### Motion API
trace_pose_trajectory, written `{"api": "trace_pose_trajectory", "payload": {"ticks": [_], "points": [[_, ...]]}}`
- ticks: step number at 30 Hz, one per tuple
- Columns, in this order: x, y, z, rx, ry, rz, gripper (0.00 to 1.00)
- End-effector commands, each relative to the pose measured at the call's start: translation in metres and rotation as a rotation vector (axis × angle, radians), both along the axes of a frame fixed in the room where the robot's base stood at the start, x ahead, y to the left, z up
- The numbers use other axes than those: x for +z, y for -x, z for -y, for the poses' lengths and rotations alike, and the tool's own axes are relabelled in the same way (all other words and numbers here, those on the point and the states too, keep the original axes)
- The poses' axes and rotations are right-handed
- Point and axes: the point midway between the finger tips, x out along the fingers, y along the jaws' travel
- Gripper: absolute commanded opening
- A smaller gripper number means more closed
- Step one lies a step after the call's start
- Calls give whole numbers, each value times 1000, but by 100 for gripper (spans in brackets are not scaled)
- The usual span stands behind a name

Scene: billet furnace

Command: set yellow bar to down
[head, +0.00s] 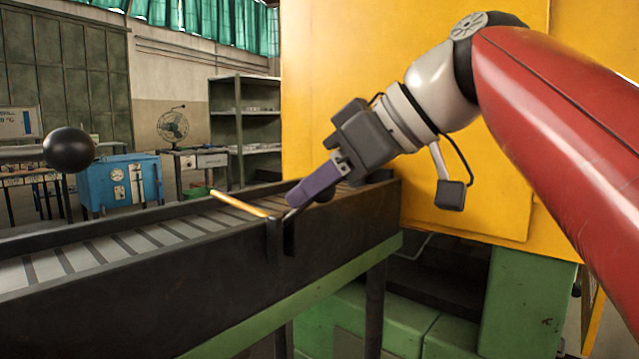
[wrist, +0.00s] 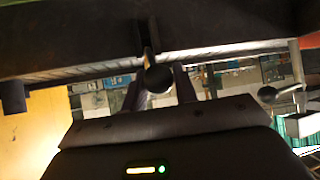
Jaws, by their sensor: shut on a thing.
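The yellow bar (head: 238,203) lies across the conveyor in the head view, its far left end higher than the end at the dark bracket (head: 275,232) on the conveyor's near wall. A thin dark rod runs from the bracket up to the right to a dark round knob, mostly covered by my purple fingers. My gripper (head: 302,196) reaches down from the upper right and is shut on this handle. In the wrist view, the round knob (wrist: 157,77) sits between my two fingers, just below the bracket (wrist: 148,36).
The conveyor (head: 130,277) with dark side walls and rollers runs leftward from the yellow furnace (head: 340,75). A black ball (head: 68,148) stands out at the left. A blue cabinet (head: 120,182), a fan (head: 172,126) and shelves (head: 243,120) stand farther back.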

Motion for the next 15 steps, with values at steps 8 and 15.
{"api": "trace_pose_trajectory", "payload": {"ticks": [8,15], "points": [[0,-2,0,-2,-3,2,31],[0,-1,0,-1,-1,0,50]]}}
